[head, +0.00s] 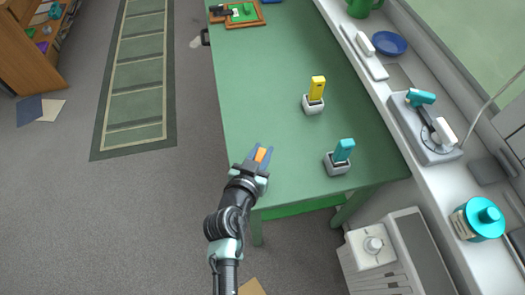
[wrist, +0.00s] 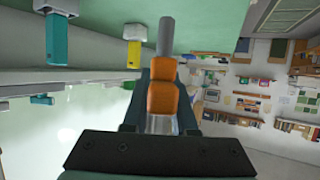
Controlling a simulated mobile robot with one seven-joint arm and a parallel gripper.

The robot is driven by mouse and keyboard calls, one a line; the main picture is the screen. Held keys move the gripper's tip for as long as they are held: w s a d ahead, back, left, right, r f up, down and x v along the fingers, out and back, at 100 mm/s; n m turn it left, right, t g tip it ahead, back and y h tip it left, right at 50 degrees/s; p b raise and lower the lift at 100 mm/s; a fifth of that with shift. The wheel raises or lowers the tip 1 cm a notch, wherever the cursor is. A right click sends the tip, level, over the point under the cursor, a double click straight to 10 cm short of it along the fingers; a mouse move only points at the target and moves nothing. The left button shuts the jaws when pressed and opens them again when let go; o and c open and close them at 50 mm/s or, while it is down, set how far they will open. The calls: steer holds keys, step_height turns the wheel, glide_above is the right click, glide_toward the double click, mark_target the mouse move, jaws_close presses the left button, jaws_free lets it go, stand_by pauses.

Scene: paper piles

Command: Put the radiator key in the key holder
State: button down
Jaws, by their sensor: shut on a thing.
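My gripper (head: 262,160) is shut on an orange-handled tool with a grey shaft, seemingly the radiator key (wrist: 162,98). Its shaft points away from the gripper in the wrist view. In the head view its orange handle (head: 260,154) shows between the fingers, over the table's near left part; its height is unclear. Two small pale holders stand on the table to the right. The nearer one (head: 337,167) has a teal piece (head: 344,150) upright in it. The farther one (head: 313,107) has a yellow piece (head: 318,88) in it. I cannot tell which is the key holder.
The green table (head: 265,80) is clear between my gripper and the holders. A wooden-edged tray (head: 262,16) lies at its far end. A white sill (head: 385,95) along the right carries a blue bowl (head: 389,43), an iron-like device (head: 425,128) and a teal-lidded jar (head: 480,218).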

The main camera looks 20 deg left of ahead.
steer(key=shift+f+b, duration=2.9)
steer(key=shift+b, duration=0.25)
steer(key=shift+f+b, duration=0.35)
steer(key=shift+f+b, duration=0.7)
steer(key=shift+b, duration=0.05)
steer(key=shift+f+b, duration=0.4)
steer(key=shift+b, duration=0.15)
steer(key=shift+c, duration=0.2)
jaws_free()
steer(key=p+v, duration=0.2)
steer(key=v, duration=0.8)
